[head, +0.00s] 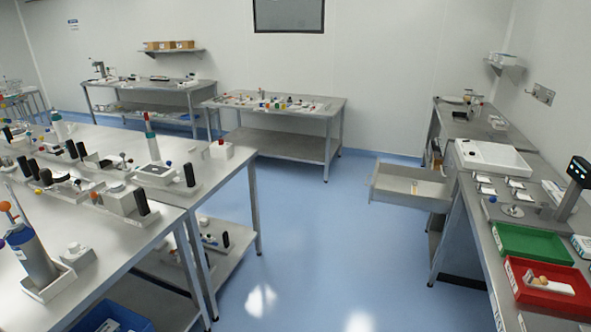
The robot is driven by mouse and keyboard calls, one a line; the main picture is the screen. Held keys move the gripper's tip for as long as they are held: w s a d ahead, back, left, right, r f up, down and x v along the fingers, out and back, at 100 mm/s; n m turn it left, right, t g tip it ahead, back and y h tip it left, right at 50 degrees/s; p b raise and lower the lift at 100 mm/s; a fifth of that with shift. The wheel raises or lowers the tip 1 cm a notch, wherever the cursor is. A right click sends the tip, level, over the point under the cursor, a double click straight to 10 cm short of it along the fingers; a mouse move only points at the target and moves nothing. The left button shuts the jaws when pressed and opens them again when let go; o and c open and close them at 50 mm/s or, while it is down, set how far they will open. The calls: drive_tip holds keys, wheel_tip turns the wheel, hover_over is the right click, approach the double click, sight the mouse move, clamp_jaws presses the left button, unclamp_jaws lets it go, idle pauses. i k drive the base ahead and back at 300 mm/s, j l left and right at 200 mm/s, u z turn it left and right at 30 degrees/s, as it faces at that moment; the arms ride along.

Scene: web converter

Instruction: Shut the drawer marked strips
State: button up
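An open drawer (400,198) sticks out to the left from under the right-hand bench. It is pale grey, with a handle on its left front end. A small light brown item (414,188) lies inside it. No marking on the drawer is readable at this size, so I cannot tell whether it reads strips. My gripper is not in this view.
The right-hand bench (476,236) carries a green tray (530,243), a red tray (531,294) and a white box (490,155). Long tables (150,222) with fixtures stand on the left. Blue floor (330,240) lies clear between them and the drawer.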

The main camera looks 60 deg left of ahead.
sight(390, 183)
drive_tip(key=i+j+u, duration=0.1)
drive_tip(key=j, duration=0.35)
drive_tip(key=i+j+u, duration=0.1)
drive_tip(key=j, duration=0.35)
drive_tip(key=i+j+u, duration=0.1)
drive_tip(key=j, duration=0.3)
drive_tip(key=i+j+u, duration=0.15)
drive_tip(key=j, duration=0.3)
drive_tip(key=i+j+u, duration=0.1)
drive_tip(key=j, duration=0.3)
drive_tip(key=i+j+u, duration=0.1)
drive_tip(key=j, duration=0.3)
drive_tip(key=i+j+u, duration=0.1)
drive_tip(key=i+j, duration=0.15)
drive_tip(key=i+j+u, duration=0.1)
drive_tip(key=j, duration=0.4)
drive_tip(key=i+j, duration=0.6)
drive_tip(key=j, duration=0.2)
drive_tip(key=i+l+u, duration=0.1)
drive_tip(key=i, duration=0.45)
drive_tip(key=i+l+u, duration=0.1)
drive_tip(key=i, duration=0.4)
drive_tip(key=i+l+u, duration=0.1)
drive_tip(key=i+l, duration=0.2)
drive_tip(key=i, duration=0.25)
drive_tip(key=i+l+u, duration=0.1)
drive_tip(key=i, duration=0.4)
drive_tip(key=i+l+u, duration=0.1)
drive_tip(key=i+l, duration=0.3)
drive_tip(key=i, duration=0.15)
